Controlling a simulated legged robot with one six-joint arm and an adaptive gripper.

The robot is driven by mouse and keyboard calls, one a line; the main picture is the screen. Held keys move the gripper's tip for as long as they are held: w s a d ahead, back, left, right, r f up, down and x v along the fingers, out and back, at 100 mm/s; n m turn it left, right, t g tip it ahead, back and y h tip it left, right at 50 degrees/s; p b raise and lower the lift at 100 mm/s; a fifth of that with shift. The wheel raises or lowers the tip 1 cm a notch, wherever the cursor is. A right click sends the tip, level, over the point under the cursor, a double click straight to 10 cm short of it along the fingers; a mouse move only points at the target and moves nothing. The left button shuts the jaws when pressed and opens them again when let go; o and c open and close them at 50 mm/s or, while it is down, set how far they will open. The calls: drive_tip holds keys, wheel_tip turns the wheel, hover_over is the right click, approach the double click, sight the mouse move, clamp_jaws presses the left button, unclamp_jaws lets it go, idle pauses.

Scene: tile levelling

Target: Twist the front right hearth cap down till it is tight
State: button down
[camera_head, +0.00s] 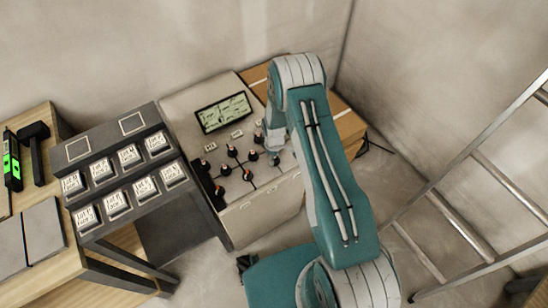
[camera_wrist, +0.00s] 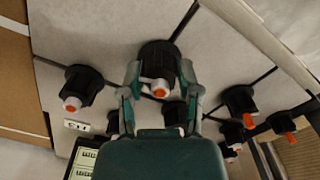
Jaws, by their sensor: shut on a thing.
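A light hearth panel (camera_head: 190,120) holds several black caps with orange tips, set along dark joint lines. In the head view my gripper (camera_head: 274,150) is low over the right side of the panel, near its front edge, and mostly covers the cap there. In the wrist view my gripper (camera_wrist: 159,82) has a finger on each side of a black cap (camera_wrist: 155,54) with an orange tip and is shut on it. This appears to be the front right hearth cap. Whether its base sits tight on the panel cannot be seen.
Neighbouring caps stand close by in the wrist view, one on the left (camera_wrist: 88,82) and one on the right (camera_wrist: 238,99). A display (camera_head: 223,112) lies behind the caps. A dark rack of labelled blocks (camera_head: 105,140) stands left; a ladder (camera_head: 470,175) leans right.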

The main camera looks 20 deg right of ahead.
drive_tip(key=m, duration=0.5)
drive_tip(key=shift+w+m, duration=0.1)
drive_tip(key=shift+m, duration=0.2)
drive_tip(key=m, duration=0.4)
drive_tip(key=shift+m, duration=0.3)
drive_tip(key=m, duration=0.4)
drive_tip(key=shift+d, duration=0.1)
drive_tip(key=m, duration=1.8)
